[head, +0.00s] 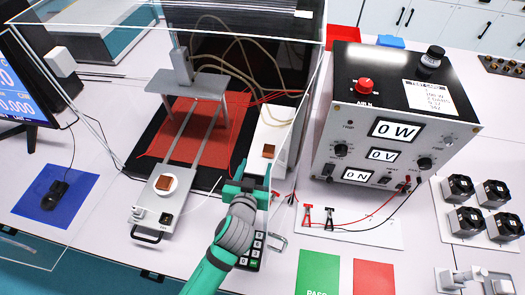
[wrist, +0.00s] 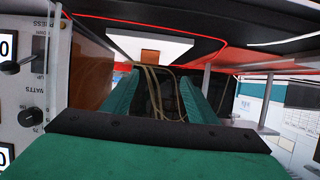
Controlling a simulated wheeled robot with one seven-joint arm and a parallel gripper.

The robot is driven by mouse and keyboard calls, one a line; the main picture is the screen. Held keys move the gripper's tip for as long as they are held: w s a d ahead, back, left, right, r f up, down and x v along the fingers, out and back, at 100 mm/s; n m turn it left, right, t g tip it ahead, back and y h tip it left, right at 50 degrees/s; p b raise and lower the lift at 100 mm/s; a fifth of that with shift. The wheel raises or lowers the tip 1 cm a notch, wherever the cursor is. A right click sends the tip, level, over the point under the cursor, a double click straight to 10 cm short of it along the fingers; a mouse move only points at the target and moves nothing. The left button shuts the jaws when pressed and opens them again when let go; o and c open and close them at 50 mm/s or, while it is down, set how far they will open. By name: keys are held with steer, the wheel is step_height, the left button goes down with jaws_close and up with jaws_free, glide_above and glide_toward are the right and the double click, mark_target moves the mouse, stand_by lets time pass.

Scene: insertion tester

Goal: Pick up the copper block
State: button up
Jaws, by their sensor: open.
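Two small copper-coloured blocks show in the head view. One copper block (head: 268,151) sits on a white stand (head: 273,128) just beyond my gripper. The other copper block (head: 165,183) sits on a round white pad at the front of the metal slide. My gripper (head: 250,166) is open and empty, just in front of the stand. In the wrist view the green fingers of my gripper (wrist: 158,84) are spread apart. A copper block (wrist: 150,57) on a white plate (wrist: 178,47) shows beyond them, not between them.
The power unit (head: 390,130) stands right of my gripper, with red and black leads (head: 330,215) in front. The metal slide (head: 195,125) over an orange mat (head: 220,130) is left. Clear panels (head: 305,100) surround this area. A keypad (head: 250,250) lies under my arm.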

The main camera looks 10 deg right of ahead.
mark_target(269, 148)
steer(key=shift+w+d+r, duration=0.1)
steer(key=shift+d, duration=0.45)
steer(key=shift+w+d+r, duration=0.1)
steer(key=shift+d, duration=0.4)
steer(key=shift+w+d+f, duration=0.15)
steer(key=shift+w+d, duration=0.15)
steer(key=shift+w, duration=0.05)
steer(key=shift+x, duration=5)
steer(key=shift+s+d+f, duration=0.1)
steer(key=shift+f, duration=0.05)
steer(key=shift+c, duration=0.7)
steer(key=c, duration=1)
jaws_close()
